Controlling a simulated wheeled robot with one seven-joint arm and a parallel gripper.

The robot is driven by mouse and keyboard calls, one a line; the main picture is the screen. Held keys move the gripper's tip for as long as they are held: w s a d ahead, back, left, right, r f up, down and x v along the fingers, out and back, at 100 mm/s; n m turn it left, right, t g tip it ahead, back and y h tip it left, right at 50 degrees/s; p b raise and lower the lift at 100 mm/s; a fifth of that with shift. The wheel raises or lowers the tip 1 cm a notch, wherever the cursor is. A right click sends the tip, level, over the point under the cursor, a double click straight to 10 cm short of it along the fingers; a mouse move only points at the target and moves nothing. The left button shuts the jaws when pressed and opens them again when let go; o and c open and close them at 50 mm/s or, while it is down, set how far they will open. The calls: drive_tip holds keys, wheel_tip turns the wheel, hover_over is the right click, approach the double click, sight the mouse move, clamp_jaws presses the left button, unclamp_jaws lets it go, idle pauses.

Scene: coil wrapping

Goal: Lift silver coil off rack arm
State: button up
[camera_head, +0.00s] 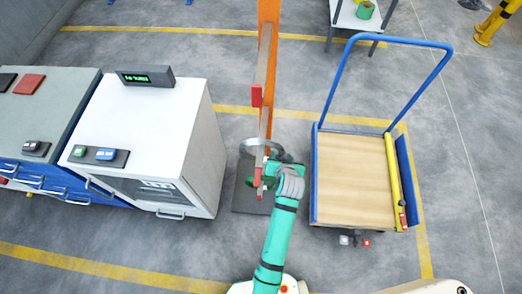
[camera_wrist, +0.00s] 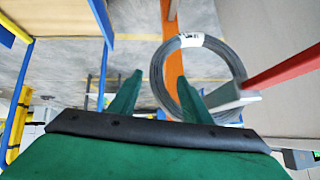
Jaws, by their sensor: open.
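The silver coil (camera_head: 262,147) is a thin wire ring hanging around the lower arm (camera_head: 257,178) of the orange rack (camera_head: 268,18). In the wrist view the coil (camera_wrist: 158,75) carries a white label at its top. The rack arm (camera_wrist: 280,70) shows there as a red and grey bar from the right, its grey end overlapping the ring's right side. My green gripper (camera_head: 262,181) is at the near side of the coil, close to the rack arm's red tip. In the wrist view my gripper (camera_wrist: 162,84) is open, with the coil beyond its fingers. Contact with the coil cannot be told.
A white cabinet (camera_head: 190,120) with a small display stands left of the rack. An upper rack arm (camera_head: 256,95) has a red tip.

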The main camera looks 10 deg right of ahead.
drive_tip(key=x, duration=0.4)
drive_tip(key=shift+s+d+f, duration=0.1)
drive_tip(key=shift+d+f, duration=0.25)
drive_tip(key=shift+d, duration=0.05)
drive_tip(key=shift+w+f, duration=0.3)
drive_tip(key=shift+w, duration=0.05)
drive_tip(key=shift+a, duration=0.15)
clamp_jaws()
drive_tip(key=shift+r, duration=0.15)
